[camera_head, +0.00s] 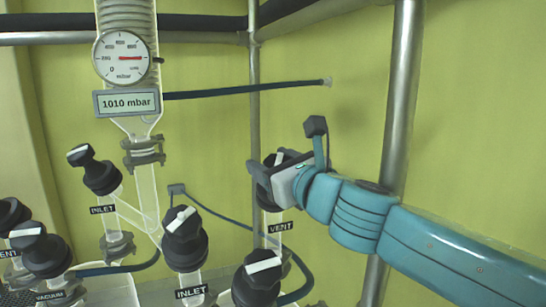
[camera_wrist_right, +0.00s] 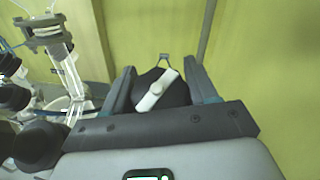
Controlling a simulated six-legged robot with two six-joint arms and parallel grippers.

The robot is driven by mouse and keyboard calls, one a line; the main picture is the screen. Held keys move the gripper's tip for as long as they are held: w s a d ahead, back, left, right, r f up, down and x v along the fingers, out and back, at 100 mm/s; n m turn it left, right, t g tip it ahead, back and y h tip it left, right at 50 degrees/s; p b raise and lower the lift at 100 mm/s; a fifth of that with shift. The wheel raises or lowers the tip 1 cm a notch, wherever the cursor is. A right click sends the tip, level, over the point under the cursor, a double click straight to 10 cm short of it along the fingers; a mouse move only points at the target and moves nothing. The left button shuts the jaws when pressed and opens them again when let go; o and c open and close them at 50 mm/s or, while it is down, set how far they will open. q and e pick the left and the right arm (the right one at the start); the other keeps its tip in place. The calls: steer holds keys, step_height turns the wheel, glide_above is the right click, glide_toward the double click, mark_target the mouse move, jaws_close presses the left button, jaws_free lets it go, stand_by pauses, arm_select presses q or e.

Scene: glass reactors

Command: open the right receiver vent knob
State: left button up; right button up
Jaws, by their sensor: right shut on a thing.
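The right receiver vent knob (camera_head: 268,199) is black and stands above a glass tube with a VENT label (camera_head: 280,227). In the head view it is partly hidden by my right gripper (camera_head: 268,172), which reaches it from the right. In the right wrist view the knob (camera_wrist_right: 172,98) sits between the two fingers of my right gripper (camera_wrist_right: 160,88), which are shut on it. Its white pointer bar lies diagonally, from lower left to upper right. My left gripper is not in view.
Several other black knobs with white bars stand close by, including an INLET knob (camera_head: 184,238) and a front knob (camera_head: 258,280). A pressure gauge (camera_head: 121,57) hangs above a display (camera_head: 127,103) reading 1010 mbar. A metal post (camera_head: 402,90) stands behind my right arm.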

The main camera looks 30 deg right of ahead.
mark_target(273, 153)
steer(key=shift+r, duration=0.15)
steer(key=o, duration=1)
steer(key=shift+s, duration=0.15)
steer(key=shift+c, duration=0.2)
step_height(273, 153, up, 4)
steer(key=p, duration=0.3)
steer(key=shift+p, duration=0.35)
steer(key=shift+b, duration=0.3)
step_height(273, 153, up, 16)
